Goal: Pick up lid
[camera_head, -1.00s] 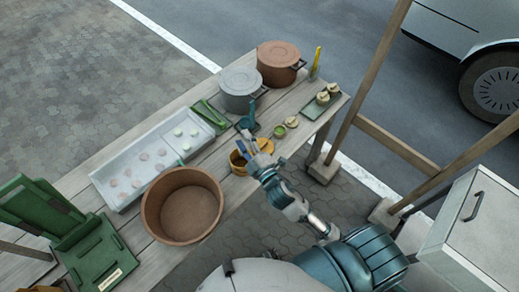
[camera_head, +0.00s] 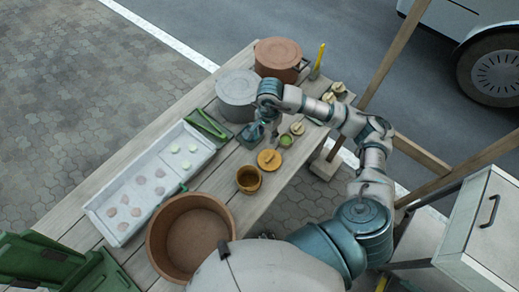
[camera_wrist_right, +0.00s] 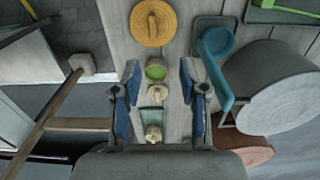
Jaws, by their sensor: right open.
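A round yellow-brown lid (camera_head: 269,159) with a bar-like knob lies flat on the table beside an open yellow-brown pot (camera_head: 249,180). In the right wrist view the lid (camera_wrist_right: 153,23) is at the top centre, beyond the fingertips. My right gripper (camera_wrist_right: 160,78) is open and empty, with its blue-padded fingers apart. It points down over the table near a small green-filled bowl (camera_wrist_right: 155,70), and is clear of the lid. In the head view my right gripper (camera_head: 273,130) is partly hidden by its own wrist. My left gripper is not seen.
A reddish pot (camera_head: 277,53) is at the table's far end. A large brown basin (camera_head: 190,240) and a white tray (camera_head: 120,208) fill the near side. Small lidded jars (camera_head: 330,93) stand behind my arm.

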